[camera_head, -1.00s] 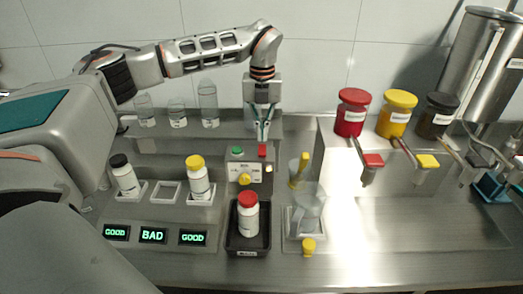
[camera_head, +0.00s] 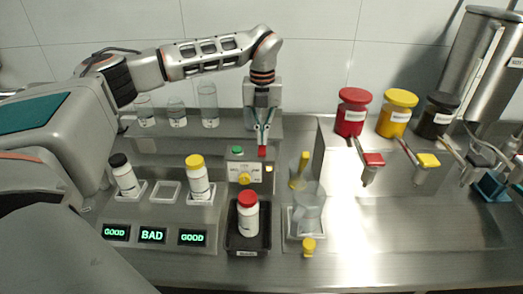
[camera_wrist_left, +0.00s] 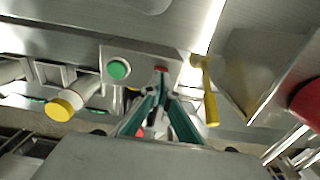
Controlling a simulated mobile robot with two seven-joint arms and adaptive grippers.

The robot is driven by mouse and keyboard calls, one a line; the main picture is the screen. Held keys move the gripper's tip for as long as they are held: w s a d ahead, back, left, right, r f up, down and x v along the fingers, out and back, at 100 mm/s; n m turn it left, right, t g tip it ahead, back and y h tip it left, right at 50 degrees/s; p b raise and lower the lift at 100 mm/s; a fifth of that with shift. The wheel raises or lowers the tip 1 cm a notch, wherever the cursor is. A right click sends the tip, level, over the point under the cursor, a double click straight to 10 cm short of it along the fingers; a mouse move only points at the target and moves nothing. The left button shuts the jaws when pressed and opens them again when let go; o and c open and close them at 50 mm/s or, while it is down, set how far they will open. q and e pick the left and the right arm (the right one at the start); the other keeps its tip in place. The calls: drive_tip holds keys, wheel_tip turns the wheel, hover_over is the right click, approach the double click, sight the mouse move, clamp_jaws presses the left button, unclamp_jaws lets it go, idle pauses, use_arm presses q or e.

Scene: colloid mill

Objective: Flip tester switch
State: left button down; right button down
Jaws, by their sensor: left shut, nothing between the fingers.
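A white bottle with a red cap (camera_head: 248,214) stands in the black tray (camera_head: 236,244). My right gripper is out of view.
Bottles with black (camera_head: 124,175) and yellow caps (camera_head: 198,178) stand in holders, with an empty holder between. Displays below read GOOD, BAD (camera_head: 152,235), GOOD. A clear jug (camera_head: 308,207) stands right of the tray. Red, yellow and dark jars (camera_head: 438,115) sit at the right.

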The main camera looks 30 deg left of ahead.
sight(262, 146)
use_arm(q)
drive_tip(key=shift+f+b, duration=0.3)
drive_tip(key=shift+f, duration=0.55)
idle(0.4)
drive_tip(key=shift+s, duration=0.1)
wheel_tip(262, 146, up, 2)
drive_tip(key=shift+r+p, duration=0.25)
drive_tip(key=shift+p, duration=1)
drive_tip(key=shift+r, duration=2.3)
